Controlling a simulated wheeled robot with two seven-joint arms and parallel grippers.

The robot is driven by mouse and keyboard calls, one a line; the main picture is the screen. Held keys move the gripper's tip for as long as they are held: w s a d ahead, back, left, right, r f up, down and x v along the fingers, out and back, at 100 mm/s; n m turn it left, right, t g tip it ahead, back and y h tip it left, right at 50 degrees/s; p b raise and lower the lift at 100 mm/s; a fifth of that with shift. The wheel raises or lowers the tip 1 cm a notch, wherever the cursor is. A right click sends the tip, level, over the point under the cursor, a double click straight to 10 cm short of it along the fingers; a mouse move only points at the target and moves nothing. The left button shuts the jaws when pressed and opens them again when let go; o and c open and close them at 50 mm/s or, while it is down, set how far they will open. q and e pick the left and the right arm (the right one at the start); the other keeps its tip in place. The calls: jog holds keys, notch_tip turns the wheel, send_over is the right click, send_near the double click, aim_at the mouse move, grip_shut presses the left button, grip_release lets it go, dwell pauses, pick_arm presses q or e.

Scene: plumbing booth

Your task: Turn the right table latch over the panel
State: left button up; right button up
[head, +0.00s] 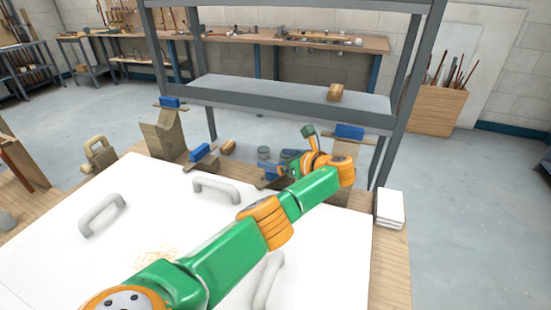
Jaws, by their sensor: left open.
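The white panel (165,215) lies flat on the wooden table (392,275), with grey handles on it. A blue-topped latch (270,171), which looks like the right table latch, is at the panel's far edge, partly hidden by my left arm and gripper. Whether it lies over the panel I cannot tell. My left gripper (285,165) is open right beside this latch; contact is unclear. Another blue-topped latch (200,153) is at the far edge further left. My right gripper is not in view.
Wooden posts with blue-topped pieces stand at the back left (166,135) and back right (350,132). A grey shelf rack (290,95) rises behind the table. A white stack (390,208) sits on the right edge. Small cans (264,153) stand beyond the panel.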

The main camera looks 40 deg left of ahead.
pick_arm(q)
jog(key=s+d+r+p, duration=0.8)
jog(key=s+p, duration=0.3)
jog(key=p, duration=0.2)
jog(key=shift+d+r, duration=0.3)
jog(key=shift+r, duration=0.55)
